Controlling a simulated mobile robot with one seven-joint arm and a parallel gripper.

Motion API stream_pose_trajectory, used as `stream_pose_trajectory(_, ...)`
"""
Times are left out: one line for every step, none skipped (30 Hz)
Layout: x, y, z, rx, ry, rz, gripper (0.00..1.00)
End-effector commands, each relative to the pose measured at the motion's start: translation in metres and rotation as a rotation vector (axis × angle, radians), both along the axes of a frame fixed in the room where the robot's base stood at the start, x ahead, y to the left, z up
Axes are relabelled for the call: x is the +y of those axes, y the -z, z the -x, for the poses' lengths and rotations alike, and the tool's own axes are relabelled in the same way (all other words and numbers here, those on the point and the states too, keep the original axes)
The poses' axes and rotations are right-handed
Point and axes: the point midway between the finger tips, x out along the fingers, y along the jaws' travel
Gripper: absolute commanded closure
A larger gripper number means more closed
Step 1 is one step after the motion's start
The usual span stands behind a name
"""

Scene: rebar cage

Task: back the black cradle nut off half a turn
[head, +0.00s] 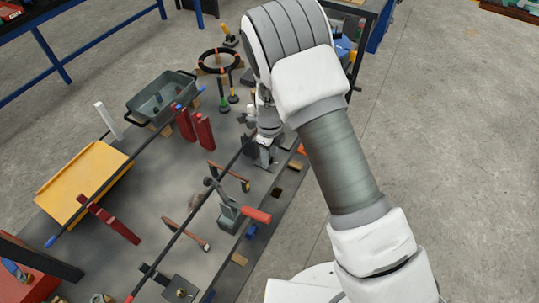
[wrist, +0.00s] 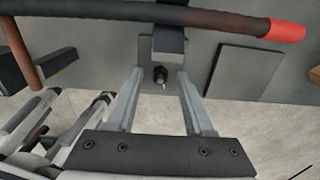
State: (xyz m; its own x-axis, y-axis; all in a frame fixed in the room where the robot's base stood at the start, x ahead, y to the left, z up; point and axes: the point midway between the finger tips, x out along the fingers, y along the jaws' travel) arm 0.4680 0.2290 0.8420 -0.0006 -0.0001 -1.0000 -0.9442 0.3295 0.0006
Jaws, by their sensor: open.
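The black cradle nut (wrist: 160,74) shows in the wrist view as a small dark nut with a short pale tip, just below the dark cradle block (wrist: 168,42). My gripper (wrist: 159,82) is open, with one finger to the left and one to the right of the nut. Clear gaps show on both sides, and neither finger appears to touch it. In the head view my gripper (head: 264,155) is low over the bench by the long dark bar (head: 228,168). The nut cannot be made out there.
A brown bar with a red end (wrist: 285,31) crosses above the cradle in the wrist view. A flat dark plate (wrist: 245,70) lies to the right. In the head view, a grey tub (head: 160,98), yellow tray (head: 72,178) and red-handled clamp (head: 256,215) stand on the bench (head: 125,255).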

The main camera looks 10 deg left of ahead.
Motion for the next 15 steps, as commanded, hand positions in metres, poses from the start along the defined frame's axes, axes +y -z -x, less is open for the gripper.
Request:
stream_pose_trajectory(0.0001,0.0001,-0.0001,0.000,0.000,0.000,0.47)
stream_pose_trajectory(0.0001,0.0001,-0.0001,0.000,0.000,0.000,0.47)
stream_pose_trajectory(0.0001,0.0000,-0.0003,0.000,0.000,0.000,0.47)
stream_pose_trajectory(0.0000,-0.0001,-0.0002,0.000,0.000,0.000,0.47)
stream_pose_trajectory(0.0000,-0.0001,-0.0002,0.000,0.000,0.000,0.47)
stream_pose_trajectory(0.0001,-0.0002,-0.0003,0.000,0.000,0.000,0.51)
stream_pose_trajectory(0.0000,-0.0002,-0.0002,0.000,0.000,0.000,0.56)
stream_pose_trajectory(0.0000,-0.0002,-0.0002,0.000,0.000,0.000,0.62)
stream_pose_trajectory(0.0000,-0.0003,-0.0003,-0.001,0.000,0.000,0.69)
stream_pose_trajectory(0.0000,-0.0003,-0.0003,-0.001,0.000,0.000,0.74)
stream_pose_trajectory(0.0000,-0.0003,-0.0002,0.000,0.000,0.000,0.80)
stream_pose_trajectory(0.0000,-0.0004,-0.0003,-0.001,0.000,0.000,0.87)
stream_pose_trajectory(0.0000,-0.0004,-0.0002,0.000,0.000,0.000,0.93)
stream_pose_trajectory(0.0000,-0.0004,-0.0003,-0.001,0.000,0.000,0.98)
stream_pose_trajectory(0.0000,-0.0004,-0.0003,0.000,0.000,0.000,1.00)
